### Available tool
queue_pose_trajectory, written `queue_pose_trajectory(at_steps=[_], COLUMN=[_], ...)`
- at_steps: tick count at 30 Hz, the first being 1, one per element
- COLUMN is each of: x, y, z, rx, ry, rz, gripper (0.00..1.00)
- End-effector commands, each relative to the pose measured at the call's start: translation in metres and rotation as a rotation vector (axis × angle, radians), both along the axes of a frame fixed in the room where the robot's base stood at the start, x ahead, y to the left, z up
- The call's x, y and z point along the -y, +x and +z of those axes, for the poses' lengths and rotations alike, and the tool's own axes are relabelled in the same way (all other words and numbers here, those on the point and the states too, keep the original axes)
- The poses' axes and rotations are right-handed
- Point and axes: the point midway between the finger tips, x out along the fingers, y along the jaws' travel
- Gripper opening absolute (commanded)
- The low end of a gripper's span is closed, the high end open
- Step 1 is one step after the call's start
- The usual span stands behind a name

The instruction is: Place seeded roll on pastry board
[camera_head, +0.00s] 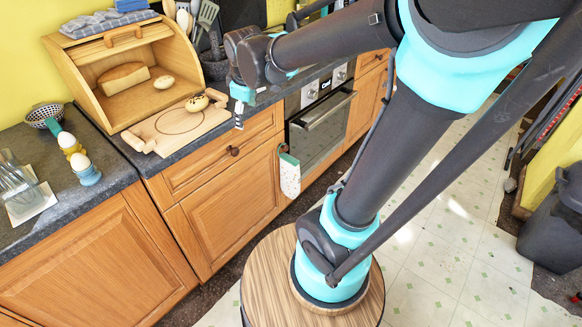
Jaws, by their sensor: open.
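A pale roll with dark specks, which looks like the seeded roll (197,103), rests at the back right part of the pastry board (178,130). The board is light wood with a dark circle marked on it and lies on the dark counter in front of the bread bin. A second small roll (163,82) sits inside the bin; its surface is too small to read well. My gripper (240,112) is open and empty, to the right of the board, near the counter's front edge and apart from the roll.
A light wooden piece (138,140) lies at the board's left end. Egg cups with eggs (86,170) and a strainer (44,115) stand at left. A utensil crock (214,66) stands behind.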

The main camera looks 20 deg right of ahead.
Motion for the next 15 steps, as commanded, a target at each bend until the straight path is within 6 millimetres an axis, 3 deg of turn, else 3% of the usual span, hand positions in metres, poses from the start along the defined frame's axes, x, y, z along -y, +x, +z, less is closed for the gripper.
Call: queue_pose_trajectory(at_steps=[1, 3, 6, 10, 15], x=[0.030, 0.060, 0.089, 0.107, 0.112], y=[-0.025, -0.057, -0.101, -0.142, -0.159], z=[-0.028, -0.061, -0.099, -0.130, -0.143], rx=[-0.013, -0.028, -0.043, -0.053, -0.058], ry=[0.057, 0.138, 0.235, 0.320, 0.358], rz=[-0.159, -0.368, -0.621, -0.840, -0.937], gripper=[0.69, 0.69, 0.69, 0.69, 0.69])
